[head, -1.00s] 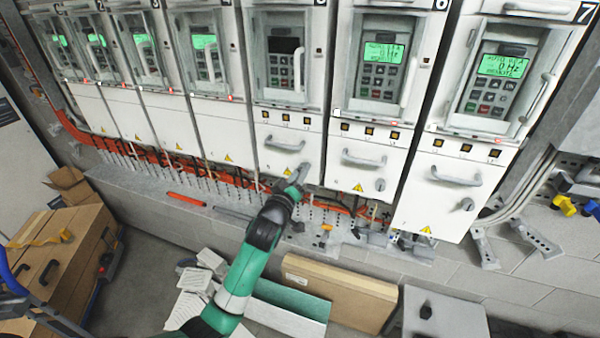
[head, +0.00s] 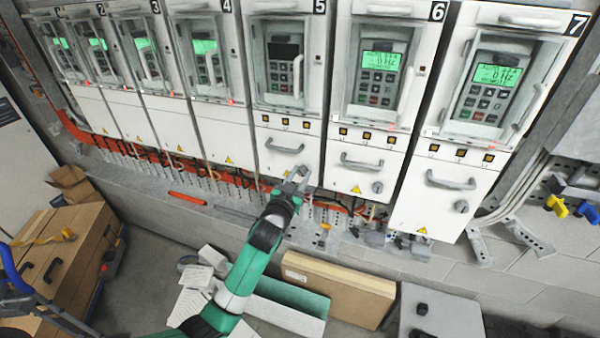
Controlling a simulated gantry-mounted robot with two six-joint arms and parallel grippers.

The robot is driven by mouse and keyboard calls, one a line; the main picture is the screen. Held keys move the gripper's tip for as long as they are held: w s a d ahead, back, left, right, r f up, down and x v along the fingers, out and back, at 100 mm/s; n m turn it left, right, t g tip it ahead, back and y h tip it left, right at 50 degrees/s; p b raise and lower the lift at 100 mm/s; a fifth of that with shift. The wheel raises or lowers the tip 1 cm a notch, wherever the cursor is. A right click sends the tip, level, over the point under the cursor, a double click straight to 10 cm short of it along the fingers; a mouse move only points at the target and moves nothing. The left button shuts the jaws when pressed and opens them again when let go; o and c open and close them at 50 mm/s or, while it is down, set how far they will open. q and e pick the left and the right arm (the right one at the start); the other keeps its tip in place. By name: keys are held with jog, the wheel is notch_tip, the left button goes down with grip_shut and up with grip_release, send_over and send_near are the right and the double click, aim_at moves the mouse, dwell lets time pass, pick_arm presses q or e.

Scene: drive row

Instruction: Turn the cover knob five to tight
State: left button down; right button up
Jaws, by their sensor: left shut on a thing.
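Drive five (head: 286,65) has a dark display and a white lower cover (head: 275,165) with a grey handle (head: 285,147). My left gripper (head: 299,173) reaches up from below to the cover's lower right corner. Its fingers are shut on the cover knob there. The knob itself is hidden by the fingers, so its angle cannot be read. My right gripper is not in view.
Cover six (head: 350,166) is close on the right, with its own handle (head: 362,162) and knob (head: 377,187). Cover seven (head: 440,200) stands further right. A ledge with cables runs below. Cardboard (head: 340,285) and a grey box (head: 440,315) lie on the floor.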

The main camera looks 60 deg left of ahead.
pick_arm(q)
jog(key=m+p, duration=0.1)
jog(key=m, duration=0.3)
jog(key=shift+r+m+p, duration=0.1)
jog(key=shift+m+p, duration=0.2)
dwell(0.5)
jog(key=c, duration=0.5)
grip_release()
jog(key=shift+c, duration=0.2)
jog(key=shift+d, duration=0.1)
jog(key=v, duration=1.1)
jog(key=shift+s+d+b, duration=0.2)
jog(key=shift+b, duration=0.1)
